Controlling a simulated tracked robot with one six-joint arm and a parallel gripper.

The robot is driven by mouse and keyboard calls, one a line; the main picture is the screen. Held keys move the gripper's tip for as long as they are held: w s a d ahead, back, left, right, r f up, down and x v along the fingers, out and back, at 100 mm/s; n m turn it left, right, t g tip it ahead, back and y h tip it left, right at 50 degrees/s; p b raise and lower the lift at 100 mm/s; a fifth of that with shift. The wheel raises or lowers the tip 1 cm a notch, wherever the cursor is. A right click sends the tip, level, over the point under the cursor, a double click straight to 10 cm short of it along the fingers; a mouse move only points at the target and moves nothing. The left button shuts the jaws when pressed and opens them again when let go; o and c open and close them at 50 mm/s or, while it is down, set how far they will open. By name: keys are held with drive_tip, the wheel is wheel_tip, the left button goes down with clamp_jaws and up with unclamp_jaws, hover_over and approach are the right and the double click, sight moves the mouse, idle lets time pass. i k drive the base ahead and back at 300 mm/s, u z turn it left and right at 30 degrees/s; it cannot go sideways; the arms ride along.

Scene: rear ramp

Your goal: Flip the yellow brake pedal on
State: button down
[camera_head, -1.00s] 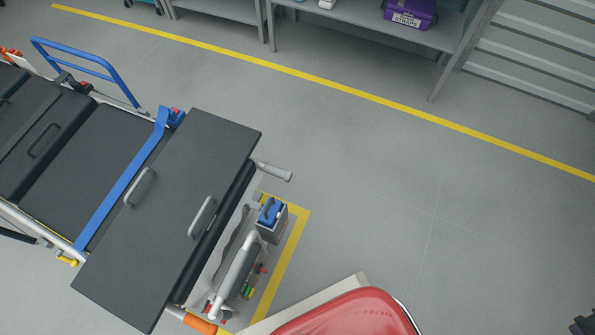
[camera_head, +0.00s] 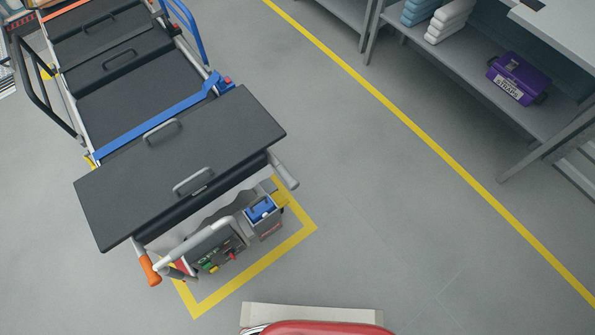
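A wheeled cart (camera_head: 124,98) with dark padded panels stands at the left. A small yellow piece (camera_head: 213,269), which may be the brake pedal, shows low on a dark panel at its near end. A green mark and a red piece sit close beside it. The yellow piece is too small to tell whether it is up or down. A grey tube handle (camera_head: 190,240) with an orange grip (camera_head: 150,270) runs just above and left of it. My gripper is not in view.
A grey box with a blue top (camera_head: 262,208) is right of the yellow piece. Yellow floor tape (camera_head: 255,271) frames this end. A red rounded thing (camera_head: 320,328) on a pale slab (camera_head: 310,313) stands at the bottom. Shelving with a purple case (camera_head: 520,78) is upper right. Floor between is clear.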

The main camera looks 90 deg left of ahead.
sight(278, 198)
drive_tip(key=z, duration=3.85)
drive_tip(key=k, duration=0.9)
drive_tip(key=z, duration=0.05)
